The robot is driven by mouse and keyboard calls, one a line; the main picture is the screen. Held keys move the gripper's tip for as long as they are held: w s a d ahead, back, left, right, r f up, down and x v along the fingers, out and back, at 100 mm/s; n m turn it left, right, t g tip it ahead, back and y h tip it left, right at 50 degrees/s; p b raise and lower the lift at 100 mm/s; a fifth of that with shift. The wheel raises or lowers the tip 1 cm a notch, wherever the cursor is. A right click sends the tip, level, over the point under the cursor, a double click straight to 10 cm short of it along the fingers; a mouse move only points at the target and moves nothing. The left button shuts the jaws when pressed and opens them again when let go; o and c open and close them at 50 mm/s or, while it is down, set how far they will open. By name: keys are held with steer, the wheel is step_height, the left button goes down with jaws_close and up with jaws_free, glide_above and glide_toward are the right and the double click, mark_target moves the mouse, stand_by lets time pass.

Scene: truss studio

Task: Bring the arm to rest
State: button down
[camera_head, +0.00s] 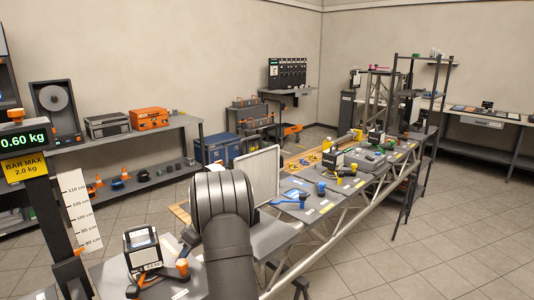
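My arm (226,230) rises from the bottom edge at the centre. Its thick rounded dark joint stands in front of the work surface. I cannot make out my gripper or its fingertips, which are hidden behind the arm or outside the view. A small dark part shows just left of the joint, and I cannot tell what it is.
A long truss bench (345,215) with tools runs to the back right. A boxy device (142,250) and orange-black tools stand at front left, beside a post with a scale display (24,139). A pale panel (261,175) stands behind my arm. Tiled floor is open at right.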

steer(key=shift+s+a+n+g+h, duration=0.2)
steer(key=shift+a+n+g+h, duration=0.35)
steer(key=shift+n, duration=0.65)
steer(key=shift+s+a+n+g, duration=0.3)
steer(key=shift+a+n+g, duration=0.15)
steer(key=shift+a+n, duration=0.2)
steer(key=r, duration=0.3)
steer(key=shift+s+d+r, duration=0.15)
steer(key=shift+s+r, duration=0.05)
steer(key=shift+s+d+r, duration=0.1)
steer(key=shift+d+r, duration=0.8)
steer(key=shift+d, duration=0.25)
steer(key=shift+s+d+r, duration=0.1)
steer(key=shift+d+r, duration=0.8)
steer(key=shift+d, duration=0.25)
